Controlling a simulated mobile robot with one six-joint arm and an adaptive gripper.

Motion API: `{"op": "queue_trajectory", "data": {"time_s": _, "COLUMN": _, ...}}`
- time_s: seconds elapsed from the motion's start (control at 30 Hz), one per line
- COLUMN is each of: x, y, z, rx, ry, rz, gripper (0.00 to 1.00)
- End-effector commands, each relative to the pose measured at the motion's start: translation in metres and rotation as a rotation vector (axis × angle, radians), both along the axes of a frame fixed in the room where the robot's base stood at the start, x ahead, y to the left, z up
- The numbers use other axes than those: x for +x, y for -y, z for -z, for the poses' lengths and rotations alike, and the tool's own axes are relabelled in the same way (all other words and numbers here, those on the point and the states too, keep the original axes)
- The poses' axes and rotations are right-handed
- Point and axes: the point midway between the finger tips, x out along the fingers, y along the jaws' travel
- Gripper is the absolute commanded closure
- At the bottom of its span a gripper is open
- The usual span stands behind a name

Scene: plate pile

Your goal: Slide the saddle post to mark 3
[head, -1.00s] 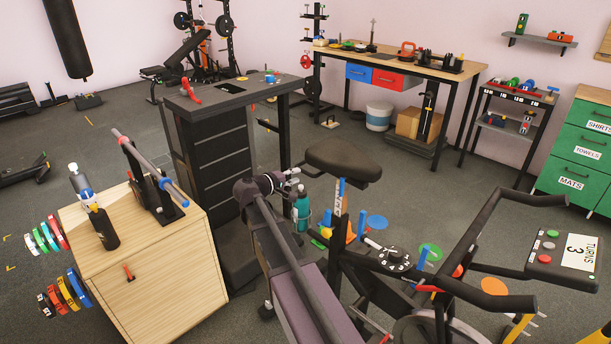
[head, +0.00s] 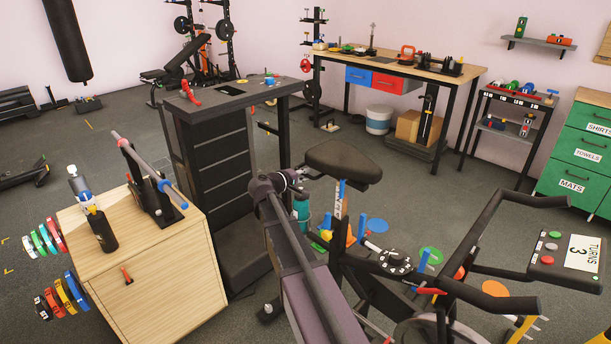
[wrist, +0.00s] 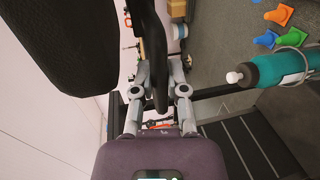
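The black saddle (head: 343,163) tops the exercise bike in the head view. Below it is the saddle post (head: 338,203), with a pale marked strip and blue parts; its mark numbers are too small to read. My gripper (head: 297,180) is just left of the saddle's underside. In the wrist view my gripper (wrist: 158,78) has its two grey fingers apart, with a dark bar showing between them. I cannot tell whether the bar is between the fingertips or beyond them. The saddle (wrist: 55,45) fills the upper left there.
A teal bottle (wrist: 280,68) in a holder stands close to the right of my gripper. Small cones (wrist: 280,14) lie on the floor. The handlebar (head: 470,245) and console (head: 563,250) are at the right. A wooden cabinet (head: 150,270) stands at the left.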

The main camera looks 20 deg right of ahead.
Motion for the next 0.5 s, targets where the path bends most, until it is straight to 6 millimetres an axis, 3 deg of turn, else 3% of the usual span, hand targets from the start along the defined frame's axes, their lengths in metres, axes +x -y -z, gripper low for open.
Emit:
{"op": "queue_trajectory", "data": {"time_s": 0.27, "x": 0.0, "y": 0.0, "z": 0.003, "rx": 0.0, "ry": 0.0, "rz": 0.0, "gripper": 1.0}}
{"op": "queue_trajectory", "data": {"time_s": 0.5, "x": 0.0, "y": 0.0, "z": 0.021, "rx": 0.001, "ry": 0.001, "rz": 0.0, "gripper": 1.0}}
